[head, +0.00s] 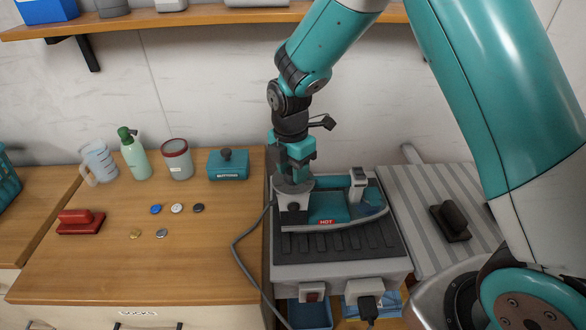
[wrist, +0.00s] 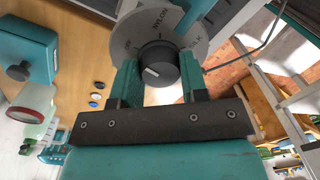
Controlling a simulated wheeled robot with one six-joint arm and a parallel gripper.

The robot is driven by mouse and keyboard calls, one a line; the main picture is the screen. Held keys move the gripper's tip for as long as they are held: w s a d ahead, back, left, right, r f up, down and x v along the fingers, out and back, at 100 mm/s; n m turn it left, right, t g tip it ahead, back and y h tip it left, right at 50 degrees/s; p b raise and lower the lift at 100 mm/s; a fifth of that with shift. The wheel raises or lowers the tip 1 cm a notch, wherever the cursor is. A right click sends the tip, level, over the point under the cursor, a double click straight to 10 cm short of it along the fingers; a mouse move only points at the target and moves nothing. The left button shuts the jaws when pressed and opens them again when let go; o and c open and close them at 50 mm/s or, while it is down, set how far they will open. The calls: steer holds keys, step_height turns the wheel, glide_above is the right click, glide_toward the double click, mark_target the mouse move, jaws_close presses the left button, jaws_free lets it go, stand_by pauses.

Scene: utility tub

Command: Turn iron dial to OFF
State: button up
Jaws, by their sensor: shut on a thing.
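The teal and grey iron (head: 328,208) lies on a dark ribbed pad, with a red "HOT" label on its near side. My gripper (head: 294,180) is over the left end of the iron. In the wrist view its teal fingers (wrist: 160,78) close on the knob from both sides.
A grey cord (head: 240,243) hangs from the iron's left end. A striped board (head: 430,200) is on the right. A shelf (head: 200,16) runs above.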

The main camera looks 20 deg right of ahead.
mark_target(290, 169)
steer(key=shift+n, duration=0.8)
steer(key=o, duration=0.9)
steer(key=r+b, duration=0.1)
steer(key=r, duration=1)
steer(key=r+b, duration=0.1)
steer(key=r, duration=0.5)
steer(key=shift+w+a+r+b, duration=0.2)
steer(key=shift+w+b, duration=0.15)
steer(key=s+a+m+y, duration=0.1)
steer(key=s+m, duration=0.4)
steer(key=s, duration=0.3)
steer(key=s+a+f+m+y, duration=0.1)
steer(key=s+m+y, duration=0.1)
steer(key=s+m, duration=0.4)
steer(key=s+a+m+y, duration=0.1)
steer(key=s+a+m, duration=0.1)
steer(key=s+m, duration=0.4)
steer(key=shift+s+f+t, duration=0.15)
steer(key=shift+s+f, duration=0.05)
steer(key=shift+s, duration=1.2)
steer(key=shift+s+f+t, duration=0.15)
steer(key=shift+s, duration=1.25)
